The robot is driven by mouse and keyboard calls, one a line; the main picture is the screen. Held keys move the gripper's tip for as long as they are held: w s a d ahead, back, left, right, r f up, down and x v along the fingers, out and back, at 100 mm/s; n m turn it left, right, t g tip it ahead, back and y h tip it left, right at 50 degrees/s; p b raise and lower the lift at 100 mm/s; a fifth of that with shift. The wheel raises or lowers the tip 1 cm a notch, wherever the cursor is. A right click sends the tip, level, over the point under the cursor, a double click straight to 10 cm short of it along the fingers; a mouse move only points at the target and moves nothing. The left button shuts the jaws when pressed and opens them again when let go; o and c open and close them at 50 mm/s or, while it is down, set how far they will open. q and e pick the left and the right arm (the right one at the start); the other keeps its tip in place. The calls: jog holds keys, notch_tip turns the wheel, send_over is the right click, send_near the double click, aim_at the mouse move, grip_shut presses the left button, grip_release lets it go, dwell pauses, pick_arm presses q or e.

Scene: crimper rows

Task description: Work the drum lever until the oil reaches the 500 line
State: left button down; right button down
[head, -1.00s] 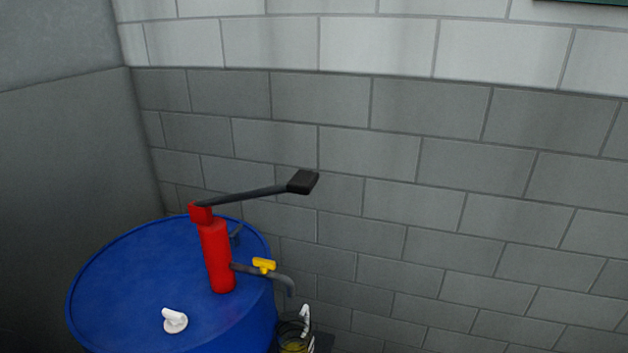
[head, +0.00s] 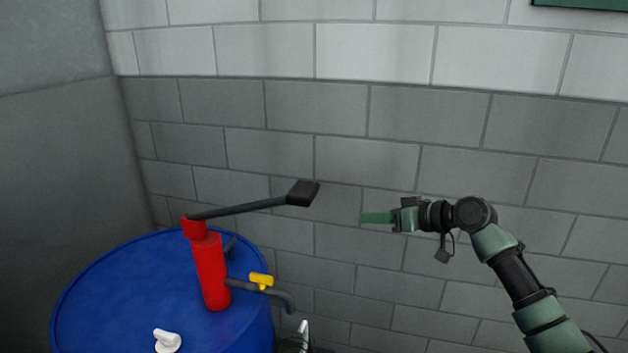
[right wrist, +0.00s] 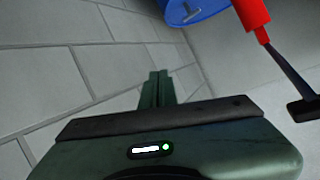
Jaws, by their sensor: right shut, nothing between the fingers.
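The drum lever (head: 245,207) is a dark bar with a black grip block (head: 302,193). It slopes up to the right from the top of the red pump (head: 210,270), which stands on the blue drum (head: 95,295). A spout with a yellow tap (head: 261,281) sticks out to the right. The jug (head: 302,335) below the spout shows only its top, so its oil level and lines are hidden. My right gripper (head: 364,217) is shut and empty, to the right of the grip block and apart from it. The right wrist view shows its fingers (right wrist: 158,88) together and the lever's grip block (right wrist: 305,108) at the right.
A grey block wall (head: 450,120) runs behind the drum and my right arm. A white cap (head: 167,341) sits on the drum top. The space between my right gripper and the lever is clear.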

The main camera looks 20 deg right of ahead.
pick_arm(q)
jog(key=shift+w+a+f, duration=0.25)
jog(key=shift+w, duration=0.2)
pick_arm(e)
jog(key=s+a+r+n+g+y, duration=0.1)
jog(key=s+a+r+n, duration=0.1)
jog(key=s+r, duration=0.2)
jog(key=s+a+r+n+g+y, duration=0.1)
jog(key=s+a+r+n+y, duration=0.1)
jog(key=r, duration=0.8)
jog(key=s+a+r+n+y, duration=0.2)
jog(key=s+a+r+n, duration=0.2)
jog(key=s+r, duration=0.3)
jog(key=shift+r+g, duration=0.4)
jog(key=shift+r, duration=0.2)
jog(key=shift+a, duration=0.1)
